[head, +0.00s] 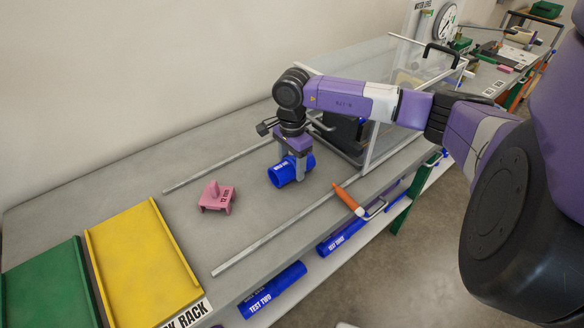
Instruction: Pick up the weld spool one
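A blue cylindrical spool (280,178) with small white lettering lies on its side on the grey bench top, between two pale rails. The lettering is too small to read surely. My gripper (293,168) points down over the spool, with grey fingers reaching down to its upper part. One finger shows in front of the spool's right part; the other is partly hidden. I cannot tell whether the fingers press on the spool. The spool appears to rest on the bench.
A pink labelled block (217,198) sits left of the spool. A yellow tray (145,262) and a green tray (45,290) lie at the left. An orange-handled clamp (348,199) is at the front rail. A clear-walled enclosure (372,140) stands behind right. Blue tubes (272,291) lie below.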

